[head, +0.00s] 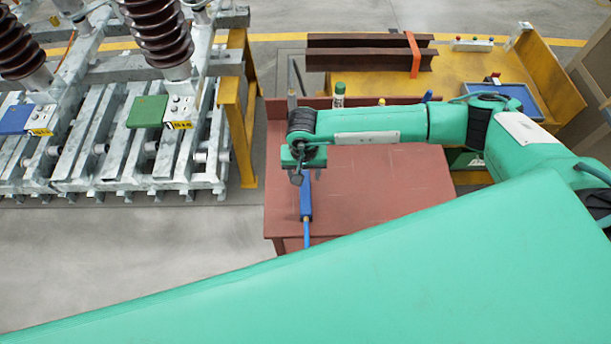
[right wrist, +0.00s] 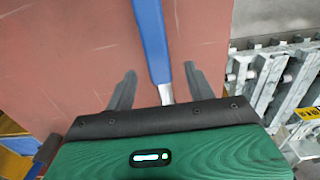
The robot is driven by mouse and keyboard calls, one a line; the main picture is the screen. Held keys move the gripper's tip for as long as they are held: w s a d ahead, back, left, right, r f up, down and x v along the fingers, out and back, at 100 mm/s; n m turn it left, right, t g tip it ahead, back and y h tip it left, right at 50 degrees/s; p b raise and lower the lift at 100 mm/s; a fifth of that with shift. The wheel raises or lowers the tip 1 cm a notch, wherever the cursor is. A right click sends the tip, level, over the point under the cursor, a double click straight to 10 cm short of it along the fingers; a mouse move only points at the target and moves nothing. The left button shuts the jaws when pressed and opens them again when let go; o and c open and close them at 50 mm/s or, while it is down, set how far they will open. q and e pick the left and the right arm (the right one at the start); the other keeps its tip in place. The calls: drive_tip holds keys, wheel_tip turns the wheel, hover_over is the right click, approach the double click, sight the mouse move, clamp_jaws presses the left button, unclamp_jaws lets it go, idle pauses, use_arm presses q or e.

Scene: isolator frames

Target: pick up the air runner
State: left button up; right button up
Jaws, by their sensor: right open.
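The air runner, a slim blue tool with a thinner end, lies on the reddish-brown table (head: 385,185) near its left side. In the head view its blue body (head: 306,200) runs toward the front edge, partly hidden by my gripper. My right gripper (head: 297,178) is over its far end. In the right wrist view my right gripper (right wrist: 160,69) is open, with one finger on each side of the blue tool (right wrist: 153,38). The fingers look apart from it; the exact height above it is hard to tell. My left gripper is not in view.
A green-capped bottle (head: 339,95) stands at the table's back edge. Behind is a yellow bench (head: 455,80) with brown beams (head: 350,60) and a blue tray (head: 508,97). The grey isolator frame (head: 110,165) and a yellow post (head: 240,125) stand to the left.

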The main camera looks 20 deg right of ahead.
sight(305, 179)
drive_tip(key=shift+f, duration=0.25)
drive_tip(key=shift+f+p, duration=0.4)
drive_tip(key=shift+p, duration=0.15)
drive_tip(key=f, duration=0.1)
drive_tip(key=f+p, duration=0.1)
drive_tip(key=w+f+p, duration=0.1)
drive_tip(key=f, duration=0.1)
drive_tip(key=shift+d, duration=0.25)
drive_tip(key=shift+f, duration=0.2)
drive_tip(key=c, duration=1.1)
clamp_jaws()
drive_tip(key=shift+r, duration=0.15)
